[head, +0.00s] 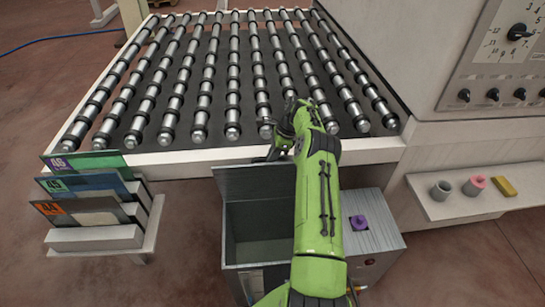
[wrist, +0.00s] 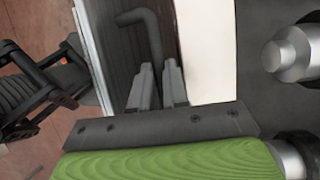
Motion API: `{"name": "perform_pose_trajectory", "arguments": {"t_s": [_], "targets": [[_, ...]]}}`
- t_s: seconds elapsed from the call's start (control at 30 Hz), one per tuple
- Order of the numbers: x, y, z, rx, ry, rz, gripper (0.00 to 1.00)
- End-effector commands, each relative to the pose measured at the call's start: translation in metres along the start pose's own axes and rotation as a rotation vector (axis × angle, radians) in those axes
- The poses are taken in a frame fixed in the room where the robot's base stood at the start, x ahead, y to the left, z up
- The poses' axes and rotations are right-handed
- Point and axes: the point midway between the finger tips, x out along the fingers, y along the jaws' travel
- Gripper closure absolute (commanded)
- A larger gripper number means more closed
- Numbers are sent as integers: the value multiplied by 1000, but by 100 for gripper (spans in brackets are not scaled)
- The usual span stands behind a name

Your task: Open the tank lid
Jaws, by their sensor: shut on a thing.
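The grey tank (head: 232,243) stands below the front edge of the roller table, and its open inside shows. Its lid (head: 252,181) is raised, standing up steeply along the tank's back edge. My gripper (head: 272,153) is at the lid's upper right, partly hidden by my green arm. In the wrist view a black bent handle (wrist: 137,17) runs down beside a dark panel of the lid (wrist: 118,62). The two grey fingers of my gripper (wrist: 160,84) are closed around the handle's lower end. My arm hides the tank's right side.
The roller table (head: 200,157) lies right behind the lid. A purple knob (head: 358,222) sits on the box right of the tank. A rack of coloured plates (head: 95,236) stands left. A shelf (head: 470,205) with small pots and a yellow block is at right.

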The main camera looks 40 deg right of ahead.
Motion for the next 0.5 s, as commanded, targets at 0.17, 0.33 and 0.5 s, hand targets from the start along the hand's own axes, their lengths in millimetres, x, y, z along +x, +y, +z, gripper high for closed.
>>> {"name": "perform_pose_trajectory", "arguments": {"t_s": [0.17, 0.33, 0.5], "targets": [[7, 3, -6, 9, 5, 11, 100], [6, 2, -5, 8, 3, 10, 61], [3, 1, -3, 5, 2, 4, 60]]}}
